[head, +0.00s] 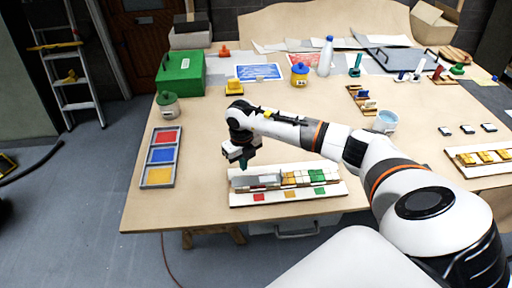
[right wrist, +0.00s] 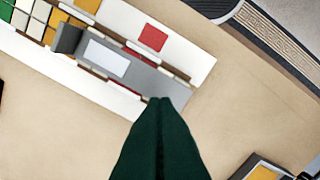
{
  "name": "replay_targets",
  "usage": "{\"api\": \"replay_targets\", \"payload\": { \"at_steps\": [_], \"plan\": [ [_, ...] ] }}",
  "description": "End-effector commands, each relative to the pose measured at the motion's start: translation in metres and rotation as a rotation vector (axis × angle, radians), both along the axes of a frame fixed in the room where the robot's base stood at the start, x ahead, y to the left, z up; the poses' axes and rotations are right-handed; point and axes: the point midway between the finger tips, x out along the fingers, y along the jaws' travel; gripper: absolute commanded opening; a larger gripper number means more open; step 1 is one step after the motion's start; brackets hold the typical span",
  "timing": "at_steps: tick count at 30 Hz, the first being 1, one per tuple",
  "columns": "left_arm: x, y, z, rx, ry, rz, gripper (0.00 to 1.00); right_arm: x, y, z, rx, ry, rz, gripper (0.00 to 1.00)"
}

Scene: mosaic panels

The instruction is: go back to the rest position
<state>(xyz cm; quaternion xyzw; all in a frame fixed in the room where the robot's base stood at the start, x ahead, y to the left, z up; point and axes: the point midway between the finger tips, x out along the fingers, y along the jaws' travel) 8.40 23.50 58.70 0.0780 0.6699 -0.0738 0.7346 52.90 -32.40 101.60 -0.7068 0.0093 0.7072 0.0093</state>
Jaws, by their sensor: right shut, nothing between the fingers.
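My right arm reaches in from the lower right of the head view. My right gripper (head: 243,162) points down just above the far left part of the tile rack and is shut and empty. In the right wrist view its dark green fingertips (right wrist: 161,104) are together, their tips overlapping the near edge of the rack's grey section in the picture. The tile rack (head: 240,200) holds white, orange and green tiles and has coloured squares along its front. It also shows in the right wrist view (right wrist: 190,60). My left gripper is not in view.
A grey tray (head: 147,178) with red, blue and yellow panels lies left. A green box (head: 181,72), a lidded jar (head: 168,105) and a yellow pot (head: 299,76) stand behind. A light blue cup (head: 386,121) stands beyond my right arm. The table between tray and rack is clear.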

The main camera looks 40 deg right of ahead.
Motion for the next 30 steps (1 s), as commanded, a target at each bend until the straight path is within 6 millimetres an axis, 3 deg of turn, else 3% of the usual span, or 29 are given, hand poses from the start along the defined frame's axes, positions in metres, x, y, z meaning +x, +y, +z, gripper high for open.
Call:
{"api": "replay_targets", "payload": {
  "at_steps": [6, 23, 26, 29, 30],
  "plan": [
    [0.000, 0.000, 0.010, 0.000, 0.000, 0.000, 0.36, 0.000, 0.000, 0.015, 0.000, 0.001, 0.000, 0.00],
    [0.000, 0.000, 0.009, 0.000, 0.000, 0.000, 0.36, 0.000, 0.007, 0.013, 0.021, -0.007, 0.007, 0.00],
    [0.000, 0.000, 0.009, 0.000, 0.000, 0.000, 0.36, -0.001, 0.036, 0.007, 0.120, -0.037, 0.035, 0.00],
    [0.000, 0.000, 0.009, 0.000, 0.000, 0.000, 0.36, -0.004, 0.094, 0.004, 0.325, -0.103, 0.073, 0.00],
    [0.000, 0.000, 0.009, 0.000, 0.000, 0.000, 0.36, -0.006, 0.123, 0.007, 0.435, -0.138, 0.081, 0.00]
  ]
}}
